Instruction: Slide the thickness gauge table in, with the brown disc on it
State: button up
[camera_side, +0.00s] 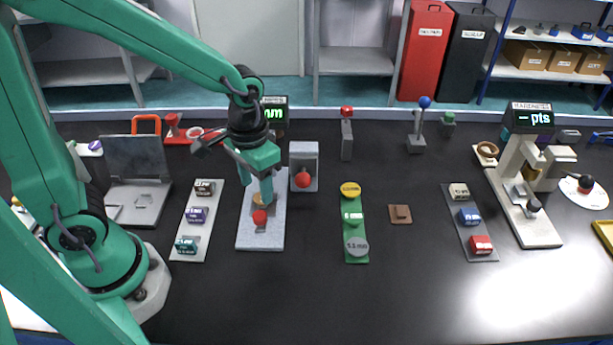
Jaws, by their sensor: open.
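The thickness gauge has a light grey base (262,238) left of centre and a dark display (274,108) with green "mm" behind my arm. A red knob (260,217) sits at the front of its small sliding table, which looks pulled toward the front of the base. A small brown disc (256,199) appears to lie on that table, just behind the knob, partly hidden by my gripper. My gripper (266,196) points down over the table, close to the disc and knob. Its fingers are open. Whether it touches anything is unclear.
A grey block with a red ball (303,179) stands right of the gauge. A rack of small labelled blocks (195,215) lies to its left. A green strip with round weights (353,217) and a brown square (400,213) lie to the right. The front of the black bench is clear.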

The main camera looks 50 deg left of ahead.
aim_at(260, 214)
jog(key=m, duration=2.9)
jog(key=shift+m, duration=0.3)
jog(key=shift+s+f, duration=0.1)
jog(key=shift+f, duration=0.05)
jog(key=shift+f, duration=3.75)
